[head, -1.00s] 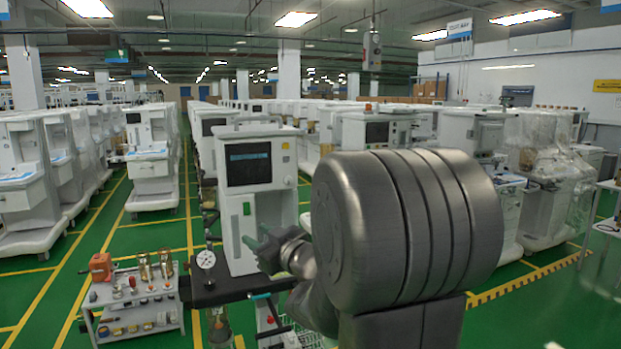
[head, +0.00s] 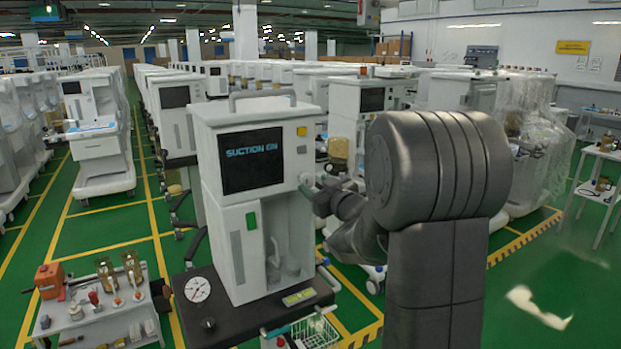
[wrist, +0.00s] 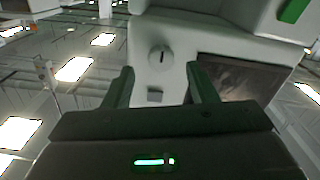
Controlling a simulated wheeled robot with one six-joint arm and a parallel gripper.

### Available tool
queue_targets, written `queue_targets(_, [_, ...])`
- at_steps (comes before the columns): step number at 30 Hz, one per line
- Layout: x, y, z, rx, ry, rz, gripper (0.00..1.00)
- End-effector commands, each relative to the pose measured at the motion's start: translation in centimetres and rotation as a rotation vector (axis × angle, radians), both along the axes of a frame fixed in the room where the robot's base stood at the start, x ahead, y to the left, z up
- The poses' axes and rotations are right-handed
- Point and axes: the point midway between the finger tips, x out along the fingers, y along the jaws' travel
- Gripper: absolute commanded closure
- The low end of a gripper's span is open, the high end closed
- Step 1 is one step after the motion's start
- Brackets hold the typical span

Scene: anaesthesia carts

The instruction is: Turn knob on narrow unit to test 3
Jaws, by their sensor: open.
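The narrow unit (head: 228,190) is a white upright cabinet on a dark stand, its dark screen reading roughly "SUCTION ON". Its round pale knob (head: 306,179) is at the right of the front, just below the screen's level. In the wrist view the knob (wrist: 160,58) has a short dark upright mark. Any position labels are too small to read. My gripper (head: 318,193) is at the unit's right front edge, close to the knob. In the wrist view its two dark green fingers (wrist: 160,74) are open and empty, with the knob ahead between the tips, apparently untouched.
A pressure gauge (head: 197,289) stands on the dark stand top (head: 225,318) at lower left. A small cart (head: 100,315) with an orange box and brass parts is at left. A wire basket (head: 315,333) hangs below.

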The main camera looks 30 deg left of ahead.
Motion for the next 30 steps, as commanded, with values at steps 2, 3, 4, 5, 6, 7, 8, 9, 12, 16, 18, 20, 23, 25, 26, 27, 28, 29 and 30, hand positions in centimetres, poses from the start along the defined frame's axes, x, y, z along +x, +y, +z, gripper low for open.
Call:
queue_targets(2, [0.5,1.3,0.1,0.001,0.002,0.002,0.48])
queue_targets(3, [0.8,1.7,0.1,0.001,0.002,0.001,0.48])
queue_targets(4, [1.0,2.0,0.1,0.0,0.002,0.001,0.48])
queue_targets(5, [1.1,2.3,0.1,0.0,0.002,0.001,0.48])
queue_targets(6, [1.3,2.6,0.1,-0.001,0.001,0.001,0.48])
queue_targets(7, [1.4,2.7,0.1,0.0,0.001,0.0,0.48])
queue_targets(8, [1.5,2.9,0.1,0.0,0.001,0.0,0.48])
queue_targets(9, [1.6,3.1,0.0,0.0,0.001,0.0,0.48])
queue_targets(12, [1.7,3.3,0.0,0.0,0.001,0.0,0.48])
queue_targets(16, [1.7,3.3,0.0,0.0,0.001,0.0,0.48])
queue_targets(18, [1.7,3.3,0.0,0.0,0.001,0.0,0.48])
queue_targets(20, [1.7,3.3,0.0,0.0,0.001,0.0,0.54])
queue_targets(23, [1.7,3.3,0.0,0.0,0.001,0.0,0.74])
queue_targets(25, [1.7,3.3,0.0,0.0,0.001,0.0,0.87])
queue_targets(26, [1.7,3.3,0.0,0.0,0.001,0.0,0.93])
queue_targets(27, [1.7,3.3,0.0,0.0,0.001,0.0,0.93])
queue_targets(28, [1.7,3.3,0.0,0.0,0.001,0.0,0.93])
queue_targets(29, [1.7,3.3,0.0,0.001,0.002,0.0,0.93])
queue_targets(30, [1.7,3.3,0.0,0.001,0.003,0.0,0.93])
